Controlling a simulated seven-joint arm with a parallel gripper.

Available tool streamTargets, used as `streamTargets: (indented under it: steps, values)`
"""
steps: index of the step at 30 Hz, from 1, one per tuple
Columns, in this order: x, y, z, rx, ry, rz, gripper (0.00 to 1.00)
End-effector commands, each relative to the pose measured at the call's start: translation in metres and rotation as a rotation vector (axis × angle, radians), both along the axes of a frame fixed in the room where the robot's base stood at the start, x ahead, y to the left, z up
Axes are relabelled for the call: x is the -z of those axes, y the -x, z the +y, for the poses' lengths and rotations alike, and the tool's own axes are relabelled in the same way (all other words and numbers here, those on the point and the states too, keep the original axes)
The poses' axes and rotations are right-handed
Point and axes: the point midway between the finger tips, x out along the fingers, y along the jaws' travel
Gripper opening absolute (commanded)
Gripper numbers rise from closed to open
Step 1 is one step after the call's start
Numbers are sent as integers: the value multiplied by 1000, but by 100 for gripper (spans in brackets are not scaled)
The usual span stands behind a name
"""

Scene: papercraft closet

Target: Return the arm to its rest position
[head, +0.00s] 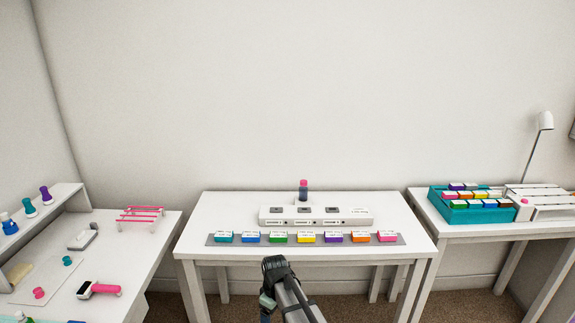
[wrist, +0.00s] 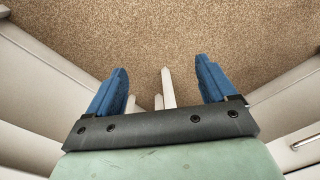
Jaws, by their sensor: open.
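My arm (head: 288,292) rises from the bottom edge of the head view, in front of the middle table, with its dark joint just below the table's front edge. In the wrist view my gripper (wrist: 166,85) points down at the carpet. Its two blue fingers stand wide apart with nothing between them. In the head view the fingers cannot be made out clearly. The gripper touches nothing that I can see.
The middle white table (head: 222,208) carries a white block (head: 316,216), a pink-capped bottle (head: 303,191) and a grey strip (head: 397,240) with several coloured pieces. A left desk (head: 150,250) and a right table (head: 455,229) with a teal tray (head: 434,204) flank it. Carpet (wrist: 130,35) lies below.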

Motion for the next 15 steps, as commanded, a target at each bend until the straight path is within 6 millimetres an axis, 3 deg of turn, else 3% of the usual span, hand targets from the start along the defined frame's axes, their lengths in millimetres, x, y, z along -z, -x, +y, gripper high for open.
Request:
streamTargets:
  steps: [1, 6, 9, 15]
  values:
    - [7, 12, -28, 92, 6, 2, 85]
    - [27, 37, -100, 408, 22, -4, 85]
    - [36, 52, -134, 570, 29, -8, 85]
    - [48, 78, -181, 814, 38, -13, 85]
